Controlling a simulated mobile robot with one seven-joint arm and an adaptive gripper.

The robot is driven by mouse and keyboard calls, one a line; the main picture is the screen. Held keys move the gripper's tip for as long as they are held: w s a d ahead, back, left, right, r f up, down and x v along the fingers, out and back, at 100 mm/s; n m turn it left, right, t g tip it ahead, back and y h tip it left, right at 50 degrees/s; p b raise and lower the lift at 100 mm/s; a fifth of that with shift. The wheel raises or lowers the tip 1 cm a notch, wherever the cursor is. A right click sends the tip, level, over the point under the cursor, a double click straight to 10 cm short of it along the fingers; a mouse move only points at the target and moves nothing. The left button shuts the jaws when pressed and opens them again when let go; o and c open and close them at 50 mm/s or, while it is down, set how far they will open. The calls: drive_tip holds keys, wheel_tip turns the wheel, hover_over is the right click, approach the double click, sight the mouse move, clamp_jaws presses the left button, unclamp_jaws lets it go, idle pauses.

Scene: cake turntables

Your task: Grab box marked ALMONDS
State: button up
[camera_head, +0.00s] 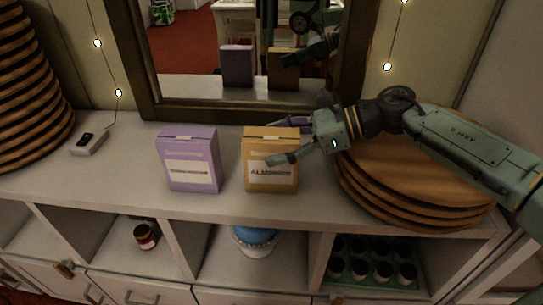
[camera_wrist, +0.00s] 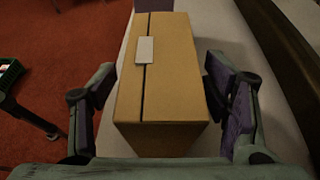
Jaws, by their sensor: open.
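A yellow-orange box marked ALMONDS (camera_head: 270,172) stands upright on the white shelf top, in front of a mirror. It also fills the middle of the wrist view (camera_wrist: 160,85), seen from above. My gripper (camera_head: 277,141) comes in from the right in the head view, with its fingers at the box's upper part. In the wrist view my gripper (camera_wrist: 162,108) is open, with one finger on each side of the box and a visible gap on both sides. One finger crosses part of the box's front in the head view.
A purple box (camera_head: 191,160) stands to the left of the yellow box, with a gap between them. Stacked round wooden boards (camera_head: 435,165) lie at the right under my arm. The framed mirror (camera_head: 150,108) stands close behind. Cubbies below hold a jar (camera_head: 146,237) and a blue-topped stand (camera_head: 254,240).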

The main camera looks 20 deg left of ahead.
drive_tip(key=shift+x, duration=0.8)
drive_tip(key=shift+c, duration=0.3)
drive_tip(key=shift+w, duration=0.1)
drive_tip(key=c, duration=1.5)
